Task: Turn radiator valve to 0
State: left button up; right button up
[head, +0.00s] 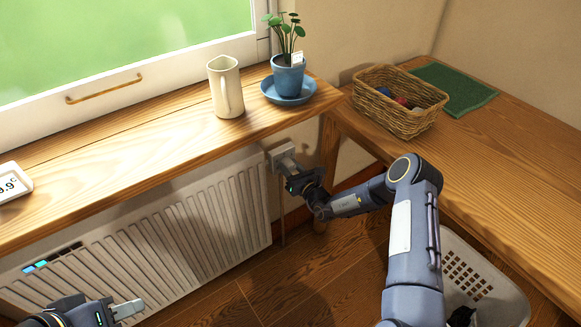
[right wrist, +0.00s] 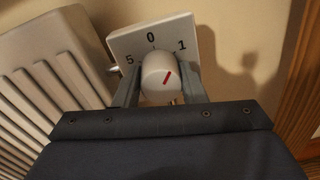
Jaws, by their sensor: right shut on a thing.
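The radiator valve has a white square dial plate (right wrist: 118,45) with 5, 0 and 1 printed along its top. My right gripper (right wrist: 158,80) is shut on the knob, one grey finger on each side. In the head view the valve (head: 283,151) sits at the radiator's upper right end, partly hidden by my right gripper (head: 293,170). My left gripper (head: 128,309) is at the lower left, before the radiator (head: 190,235); its jaw opening is unclear.
A wooden sill (head: 150,137) overhangs the radiator, carrying a cream jug (head: 224,85), a potted plant (head: 288,78) and a display (head: 12,183). A wooden counter (head: 480,165) at right holds a wicker basket (head: 400,112) and green cloth (head: 455,88). A white laundry basket (head: 470,270) stands below.

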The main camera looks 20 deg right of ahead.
jog(key=n, duration=0.3)
jog(key=shift+f+n, duration=0.1)
jog(key=shift+n, duration=2.1)
jog(key=o, duration=1)
jog(key=v, duration=0.8)
jog(key=shift+a, duration=0.1)
